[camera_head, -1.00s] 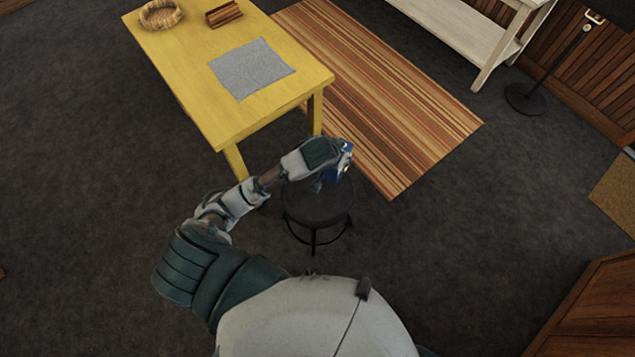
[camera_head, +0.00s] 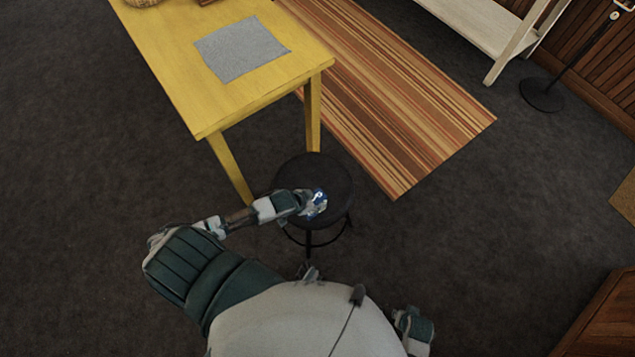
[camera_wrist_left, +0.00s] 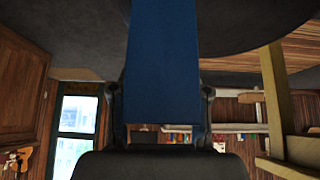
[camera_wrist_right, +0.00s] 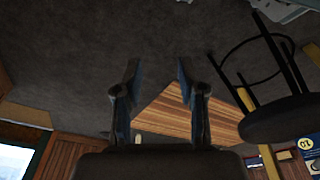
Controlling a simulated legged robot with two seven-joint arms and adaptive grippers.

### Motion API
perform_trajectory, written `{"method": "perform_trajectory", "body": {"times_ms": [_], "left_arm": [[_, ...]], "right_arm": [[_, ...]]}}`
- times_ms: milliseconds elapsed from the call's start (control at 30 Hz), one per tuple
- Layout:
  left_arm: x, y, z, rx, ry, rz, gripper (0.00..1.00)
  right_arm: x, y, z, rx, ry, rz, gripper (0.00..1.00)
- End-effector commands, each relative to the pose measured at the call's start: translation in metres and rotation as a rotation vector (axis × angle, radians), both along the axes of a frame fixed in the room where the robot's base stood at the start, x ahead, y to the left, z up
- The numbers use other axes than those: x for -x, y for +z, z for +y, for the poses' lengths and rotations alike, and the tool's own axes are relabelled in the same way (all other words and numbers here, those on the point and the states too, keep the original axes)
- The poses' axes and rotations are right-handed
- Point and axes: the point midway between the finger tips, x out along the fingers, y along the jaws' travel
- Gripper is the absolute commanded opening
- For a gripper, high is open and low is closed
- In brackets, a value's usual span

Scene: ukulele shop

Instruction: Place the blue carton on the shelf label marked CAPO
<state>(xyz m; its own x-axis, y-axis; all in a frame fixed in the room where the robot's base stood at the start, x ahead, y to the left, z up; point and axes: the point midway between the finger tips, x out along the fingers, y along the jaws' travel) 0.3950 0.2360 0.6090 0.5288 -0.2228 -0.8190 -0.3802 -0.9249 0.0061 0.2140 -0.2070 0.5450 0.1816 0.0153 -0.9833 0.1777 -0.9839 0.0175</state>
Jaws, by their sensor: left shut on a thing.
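The blue carton (camera_head: 320,197) is in my left gripper (camera_head: 308,203), above or in front of the near right part of the dark round stool (camera_head: 312,172); in the head view I cannot tell its height. In the left wrist view the carton (camera_wrist_left: 162,60) fills the middle, between the two fingers of the left gripper (camera_wrist_left: 160,95), which are shut on it. In the right wrist view my right gripper (camera_wrist_right: 158,78) has its fingers apart with nothing between them. No label reading CAPO can be made out.
A yellow table (camera_head: 180,75) with a grey cloth (camera_head: 240,50) stands beyond the stool. A striped rug (camera_head: 400,110) lies right of it. A white shelf bench (camera_head: 478,25) and a black stand (camera_head: 541,95) are at upper right. Dark floor is open on the right.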

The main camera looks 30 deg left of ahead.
Motion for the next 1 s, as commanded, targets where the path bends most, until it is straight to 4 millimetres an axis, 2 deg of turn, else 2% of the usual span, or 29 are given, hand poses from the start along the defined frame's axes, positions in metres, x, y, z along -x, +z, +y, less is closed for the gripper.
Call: {"method": "perform_trajectory", "body": {"times_ms": [33,200,400,500,733,1000], "left_arm": [[-0.016,-0.004,0.006,-0.003,0.002,-0.002,0.07],[-0.060,-0.009,0.026,0.000,0.003,-0.001,0.07],[-0.088,-0.011,0.038,0.003,0.002,0.000,0.07],[-0.091,-0.015,0.040,0.003,0.001,0.001,0.07],[-0.091,-0.044,0.040,0.003,0.001,0.001,0.07],[-0.092,-0.044,0.039,0.003,0.001,-0.001,0.07]], "right_arm": [[-0.001,0.005,0.000,-0.001,-0.001,-0.003,0.40],[-0.003,0.036,0.000,0.000,-0.003,-0.012,0.40],[-0.001,0.062,0.000,0.001,-0.007,-0.018,0.40],[0.000,0.069,0.000,0.001,-0.007,-0.020,0.40],[0.006,0.098,-0.001,0.000,-0.008,-0.027,0.40],[0.006,0.103,-0.002,0.000,-0.008,-0.027,0.40]]}}
